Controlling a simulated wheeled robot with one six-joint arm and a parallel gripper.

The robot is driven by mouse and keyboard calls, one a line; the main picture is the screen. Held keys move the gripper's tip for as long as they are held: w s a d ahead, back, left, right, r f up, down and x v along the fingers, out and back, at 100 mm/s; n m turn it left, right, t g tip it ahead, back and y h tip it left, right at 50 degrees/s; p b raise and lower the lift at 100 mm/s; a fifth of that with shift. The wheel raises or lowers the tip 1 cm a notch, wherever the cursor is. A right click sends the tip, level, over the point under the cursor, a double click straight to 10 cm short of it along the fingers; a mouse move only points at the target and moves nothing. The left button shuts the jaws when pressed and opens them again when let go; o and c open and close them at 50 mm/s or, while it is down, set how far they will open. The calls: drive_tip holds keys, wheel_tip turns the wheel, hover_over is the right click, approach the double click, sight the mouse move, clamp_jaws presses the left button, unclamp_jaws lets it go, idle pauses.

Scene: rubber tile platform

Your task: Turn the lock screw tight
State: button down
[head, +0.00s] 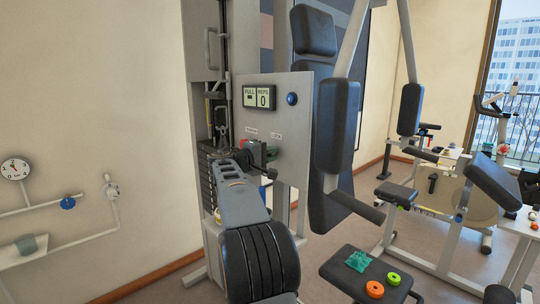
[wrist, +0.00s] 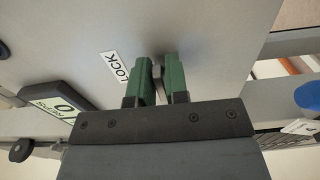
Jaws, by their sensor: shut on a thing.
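My gripper (wrist: 159,68) has two green fingers, which close from both sides on the lock screw (wrist: 158,75), a small grey metal piece seen in the wrist view. It stands at the grey panel beside the white LOCK label (wrist: 115,65). The fingers hide most of the screw, so I cannot tell how far it is turned. In the head view the LOCK label (head: 276,136) is on the front panel of the weight machine (head: 300,130). My arm reaches up to the panel there, and the screw itself cannot be made out.
A display reading PULL REPS 0 (head: 261,97) and a blue knob (head: 292,99) are on the panel above. The weight stack (head: 208,185) stands left. Padded machine arms (head: 337,120) hang close on the right. A black seat (head: 368,277) with small coloured items is lower right.

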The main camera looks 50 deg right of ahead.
drive_tip(key=c, duration=1.2)
unclamp_jaws()
drive_tip(key=shift+c, duration=0.2)
drive_tip(key=w+a, duration=0.1)
drive_tip(key=a, duration=1.2)
drive_tip(key=shift+a, duration=0.4)
drive_tip(key=shift+p, duration=0.35)
drive_tip(key=s+a+f+t+y+p, duration=0.1)
drive_tip(key=s+a+y+p, duration=0.4)
drive_tip(key=a+y+p, duration=0.1)
drive_tip(key=s+a+f+t+y+p, duration=0.2)
drive_tip(key=s+a+y+p, duration=0.4)
drive_tip(key=a, duration=0.5)
drive_tip(key=s+a+f+n+t+y+p, duration=0.1)
drive_tip(key=s+a+f+y+p, duration=0.1)
drive_tip(key=s+a+y+p, duration=0.4)
drive_tip(key=a+p, duration=0.3)
drive_tip(key=shift+s+a+t+p, duration=0.2)
drive_tip(key=shift+t+p, duration=0.1)
drive_tip(key=shift+t, duration=0.1)
